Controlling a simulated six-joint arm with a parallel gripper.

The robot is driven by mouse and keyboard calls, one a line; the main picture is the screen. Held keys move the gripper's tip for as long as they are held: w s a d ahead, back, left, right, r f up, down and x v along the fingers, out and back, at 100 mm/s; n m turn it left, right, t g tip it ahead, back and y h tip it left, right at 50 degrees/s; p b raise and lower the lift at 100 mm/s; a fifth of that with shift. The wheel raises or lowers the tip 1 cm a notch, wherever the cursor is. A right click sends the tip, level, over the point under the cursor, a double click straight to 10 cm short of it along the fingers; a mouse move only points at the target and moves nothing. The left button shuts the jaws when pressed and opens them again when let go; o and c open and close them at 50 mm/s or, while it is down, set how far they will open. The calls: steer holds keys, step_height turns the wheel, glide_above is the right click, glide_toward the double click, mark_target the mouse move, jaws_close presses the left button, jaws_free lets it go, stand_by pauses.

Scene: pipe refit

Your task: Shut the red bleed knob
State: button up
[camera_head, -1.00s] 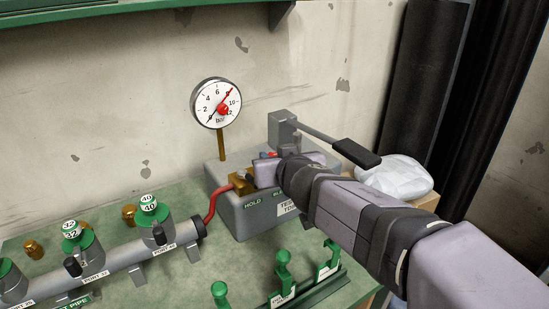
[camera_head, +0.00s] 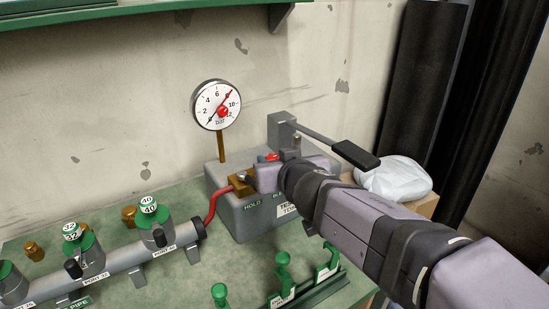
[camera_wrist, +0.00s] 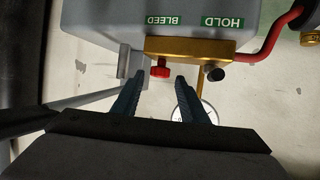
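The red bleed knob (camera_wrist: 160,69) sits on the brass valve block (camera_wrist: 205,46) below the BLEED label in the wrist view. In the head view a bit of red on the knob (camera_head: 271,157) shows above my wrist. My gripper (camera_wrist: 160,80) is open. Its two blue-grey fingers stand either side of the knob's line, and the knob appears between or just beyond their tips. I cannot tell whether they touch it. The knob's turn position is not readable.
The gauge (camera_head: 216,104) stands behind the grey test pump (camera_head: 240,215), its red needle near 8. The pump lever (camera_head: 355,153) reaches right above my wrist. A black-tipped knob (camera_wrist: 214,73) is near HOLD. A red hose (camera_head: 212,207) joins the pipe manifold (camera_head: 125,258).

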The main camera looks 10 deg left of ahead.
steer(key=shift+p+v, duration=0.65)
steer(key=shift+v, duration=2)
steer(key=shift+r, duration=0.15)
